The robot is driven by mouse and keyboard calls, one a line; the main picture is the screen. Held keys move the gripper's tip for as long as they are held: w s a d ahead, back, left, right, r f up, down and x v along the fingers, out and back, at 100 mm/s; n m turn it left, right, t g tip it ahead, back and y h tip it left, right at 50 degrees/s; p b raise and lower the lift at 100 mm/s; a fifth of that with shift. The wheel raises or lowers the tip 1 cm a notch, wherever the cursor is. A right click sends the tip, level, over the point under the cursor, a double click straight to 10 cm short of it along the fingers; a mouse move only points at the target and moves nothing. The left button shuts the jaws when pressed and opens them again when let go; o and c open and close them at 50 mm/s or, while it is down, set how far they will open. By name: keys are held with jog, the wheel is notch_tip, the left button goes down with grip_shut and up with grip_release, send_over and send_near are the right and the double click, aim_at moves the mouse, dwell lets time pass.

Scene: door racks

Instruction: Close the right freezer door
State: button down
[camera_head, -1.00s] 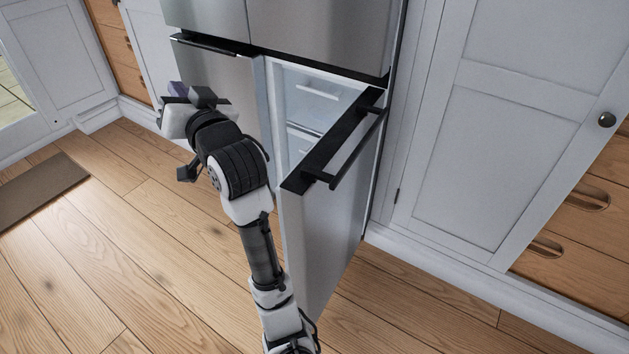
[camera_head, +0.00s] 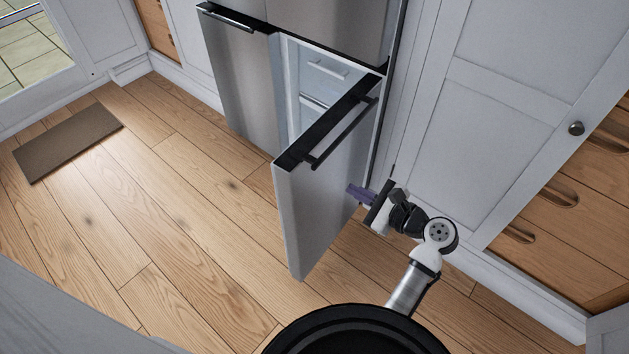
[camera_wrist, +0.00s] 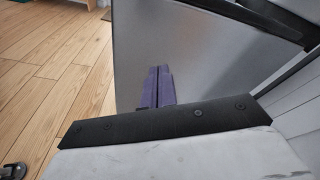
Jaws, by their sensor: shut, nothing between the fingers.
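The right freezer door (camera_head: 318,212) stands open, swung out from the fridge toward the camera. It has a black top edge and a black bar handle (camera_head: 342,133) on its outer face. Part of the freezer inside with white drawers (camera_head: 322,75) shows behind it. My gripper (camera_head: 356,192) is to the right of the door, on its outer side. Its purple fingers are together and empty, pointing at the door's outer face. In the wrist view the purple fingers (camera_wrist: 157,87) show in front of the grey door face (camera_wrist: 195,55); I cannot tell whether they touch it.
The left freezer door (camera_head: 240,85) is shut. A white cabinet (camera_head: 430,120) stands close on the right behind my arm. Wooden drawers (camera_head: 560,205) are at far right. A brown mat (camera_head: 68,143) lies on the left. The wooden floor left of the door is clear.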

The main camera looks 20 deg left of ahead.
aim_at(301, 178)
jog(key=s+d+m+g+y, duration=0.1)
jog(key=s+d+m+y, duration=0.15)
jog(key=s+m, duration=0.2)
jog(key=shift+y, duration=0.25)
jog(key=p+x, duration=0.1)
jog(key=x, duration=1.3)
jog(key=shift+s+f+p, duration=0.2)
jog(key=shift+s+p, duration=0.05)
jog(key=shift+p, duration=0.1)
